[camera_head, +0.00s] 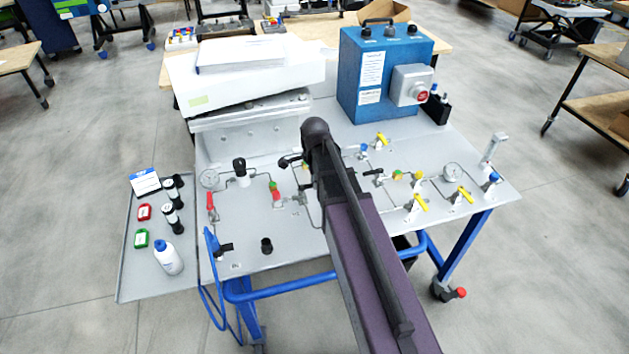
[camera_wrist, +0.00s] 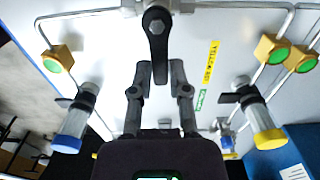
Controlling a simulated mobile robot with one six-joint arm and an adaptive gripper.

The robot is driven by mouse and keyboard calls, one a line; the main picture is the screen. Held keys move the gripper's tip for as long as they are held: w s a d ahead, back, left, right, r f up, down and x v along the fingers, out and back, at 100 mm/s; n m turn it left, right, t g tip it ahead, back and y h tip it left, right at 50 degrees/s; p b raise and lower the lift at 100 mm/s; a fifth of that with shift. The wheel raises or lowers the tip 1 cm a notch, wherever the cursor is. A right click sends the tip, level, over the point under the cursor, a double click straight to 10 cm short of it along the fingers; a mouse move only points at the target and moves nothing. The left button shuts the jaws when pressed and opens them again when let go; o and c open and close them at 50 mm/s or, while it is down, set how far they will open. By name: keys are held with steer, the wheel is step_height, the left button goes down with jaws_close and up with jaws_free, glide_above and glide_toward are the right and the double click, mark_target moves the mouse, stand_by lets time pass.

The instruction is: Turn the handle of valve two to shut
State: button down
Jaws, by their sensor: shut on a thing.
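In the wrist view a black lever handle (camera_wrist: 157,42) hangs from a round pivot on a valve body at the top middle. It points down the picture, across the metal pipe (camera_wrist: 85,13) that runs along the top. My gripper (camera_wrist: 161,78) has its two dark fingers on either side of the handle's lower end, shut on it. A yellow label (camera_wrist: 211,64) and a small green label (camera_wrist: 200,100) are on the panel to its right; I cannot read the valve's name surely. In the head view my arm hides the gripper and this handle.
The grey panel table (camera_head: 300,248) carries gauges, pipes and several other valves, some with yellow handles (camera_head: 465,194). A blue box (camera_head: 365,85) with a red knob stands behind. A side tray (camera_head: 135,275) holds a white bottle (camera_head: 167,258). In the wrist view, capped cylinders flank my gripper.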

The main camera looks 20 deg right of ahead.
steer(key=c, duration=0.6)
jaws_free()
steer(key=shift+w+n, duration=0.15)
steer(key=shift+n, duration=0.15)
